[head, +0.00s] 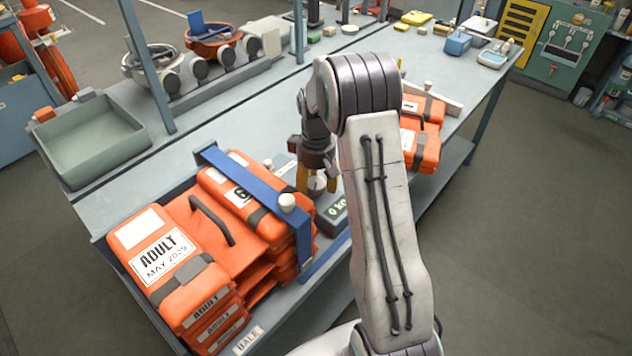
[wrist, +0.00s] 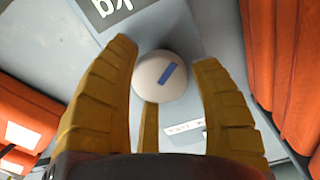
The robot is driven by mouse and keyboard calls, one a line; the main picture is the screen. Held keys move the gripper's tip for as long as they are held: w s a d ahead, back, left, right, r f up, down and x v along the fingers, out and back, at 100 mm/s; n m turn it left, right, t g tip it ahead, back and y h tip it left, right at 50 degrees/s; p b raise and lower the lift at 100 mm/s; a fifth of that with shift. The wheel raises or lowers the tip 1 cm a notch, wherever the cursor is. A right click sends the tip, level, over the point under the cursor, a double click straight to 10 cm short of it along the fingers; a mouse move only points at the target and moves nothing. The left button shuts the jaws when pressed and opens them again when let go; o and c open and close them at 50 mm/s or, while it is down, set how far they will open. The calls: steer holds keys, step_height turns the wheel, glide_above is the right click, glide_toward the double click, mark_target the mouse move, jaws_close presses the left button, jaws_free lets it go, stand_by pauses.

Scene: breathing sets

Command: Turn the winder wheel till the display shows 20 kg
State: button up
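The winder wheel is a round pale disc with a blue mark. It shows in the wrist view (wrist: 158,80) between the yellow fingers of my gripper (wrist: 165,85). My gripper is open, with a finger on either side of the wheel; I cannot tell whether any finger touches it. In the head view my gripper (head: 315,178) points down at the wheel (head: 318,184), between two stacks of orange packs. The dark display (head: 336,208) beside it reads 0 and the start of KG, the rest hidden by my arm. In the wrist view only "kg" (wrist: 112,6) shows, upside down.
A left orange stack marked ADULT (head: 165,255) sits under a blue bar (head: 245,190) with white knobs. Another orange stack (head: 424,140) stands to the right. A green-grey tray (head: 90,140) and headgear-like items are behind. The floor at right is clear.

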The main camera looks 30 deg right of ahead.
steer(key=c, duration=0.8)
steer(key=shift+c, duration=0.2)
steer(key=m+b, duration=0.1)
steer(key=m, duration=0.4)
steer(key=shift+f+b, duration=0.1)
steer(key=shift+b, duration=0.25)
steer(key=m+b, duration=0.1)
steer(key=m, duration=0.4)
steer(key=shift+m, duration=0.3)
steer(key=o, duration=1.2)
